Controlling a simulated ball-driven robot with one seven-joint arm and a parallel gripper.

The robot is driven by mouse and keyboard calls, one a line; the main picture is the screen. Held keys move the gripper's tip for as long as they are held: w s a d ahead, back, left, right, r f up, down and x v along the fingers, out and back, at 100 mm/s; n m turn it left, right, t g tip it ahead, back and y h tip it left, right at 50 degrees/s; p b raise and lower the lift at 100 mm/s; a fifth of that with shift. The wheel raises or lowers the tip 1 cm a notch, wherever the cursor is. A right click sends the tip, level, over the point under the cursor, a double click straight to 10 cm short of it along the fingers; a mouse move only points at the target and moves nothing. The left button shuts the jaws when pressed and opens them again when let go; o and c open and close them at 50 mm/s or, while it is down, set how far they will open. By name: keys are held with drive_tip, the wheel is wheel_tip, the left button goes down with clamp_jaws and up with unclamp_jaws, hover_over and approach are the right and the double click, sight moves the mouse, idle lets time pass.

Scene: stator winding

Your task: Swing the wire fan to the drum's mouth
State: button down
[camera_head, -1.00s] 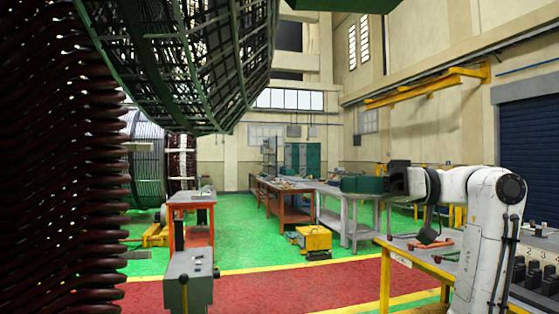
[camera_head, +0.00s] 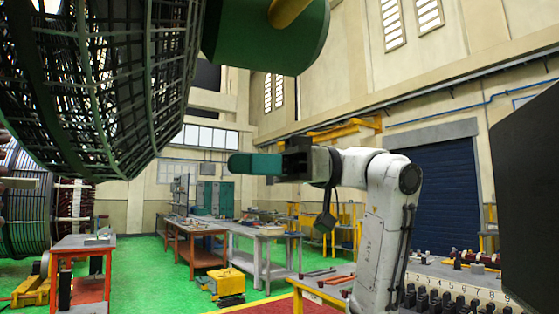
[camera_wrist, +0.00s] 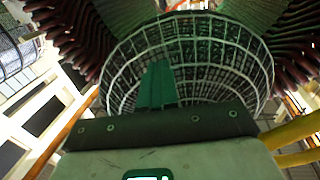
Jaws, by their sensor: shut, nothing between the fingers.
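A large round lattice of dark green bars and wires (camera_head: 110,80), which may be the wire fan, hangs at upper left in the head view and is cut off by the frame. In the wrist view the wire lattice (camera_wrist: 225,60) spreads as a round fan ahead of my gripper (camera_wrist: 157,72). Reddish-brown coil ends (camera_wrist: 80,40) flank it. I cannot tell for sure which part is the drum's mouth. In the head view my gripper (camera_head: 240,165) is shut and empty, its green fingers pointing left. It appears apart from the lattice.
A green cylinder with a yellow shaft (camera_head: 265,40) hangs overhead. A ribbed drum (camera_head: 25,215) stands at far left. A dark panel (camera_head: 530,190) blocks the right edge.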

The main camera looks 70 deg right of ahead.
drive_tip(key=shift+p+x, duration=0.45)
drive_tip(key=shift+x, duration=2)
